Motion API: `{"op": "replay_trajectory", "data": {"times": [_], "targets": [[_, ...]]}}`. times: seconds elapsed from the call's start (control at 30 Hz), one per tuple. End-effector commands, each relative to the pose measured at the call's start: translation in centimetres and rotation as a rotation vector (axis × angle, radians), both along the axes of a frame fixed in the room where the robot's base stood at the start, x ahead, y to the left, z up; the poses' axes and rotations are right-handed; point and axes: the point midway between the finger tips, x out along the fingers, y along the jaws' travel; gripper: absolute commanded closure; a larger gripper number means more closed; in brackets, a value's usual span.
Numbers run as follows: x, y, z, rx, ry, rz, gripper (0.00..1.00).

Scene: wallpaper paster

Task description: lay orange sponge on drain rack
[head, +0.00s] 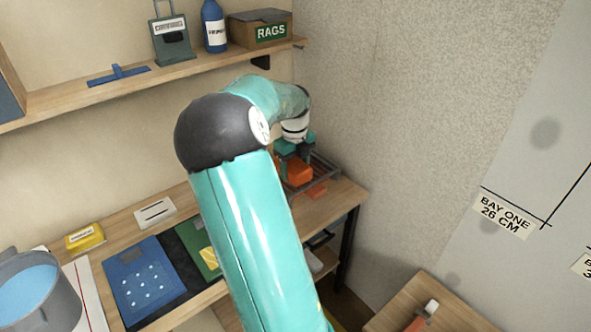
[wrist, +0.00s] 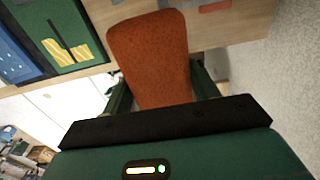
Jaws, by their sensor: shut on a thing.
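The orange sponge (wrist: 150,50) fills the middle of the wrist view, gripped between the two green fingers of my gripper (wrist: 163,88). In the head view, the sponge (head: 295,171) shows below my gripper (head: 292,158), over or beside the dark drain rack (head: 328,168) at the right end of the bench. My arm and gripper hide part of the rack. I cannot tell whether the sponge touches it.
A small orange piece (head: 317,190) lies on the bench (head: 342,198) by the rack. Left are a green board (head: 198,247), blue mat (head: 143,277), white box (head: 155,212), yellow pack (head: 85,237) and bucket (head: 32,290). A textured wall (head: 400,110) bounds the right.

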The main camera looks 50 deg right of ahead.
Motion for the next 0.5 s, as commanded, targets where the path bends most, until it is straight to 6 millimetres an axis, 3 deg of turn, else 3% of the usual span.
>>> {"op": "replay_trajectory", "data": {"times": [0.37, 0.5], "targets": [[5.0, -5.5, -3.5, -0.001, 0.003, 0.002, 0.64], [6.6, -7.2, -5.7, 0.001, 0.005, 0.002, 0.64]]}}
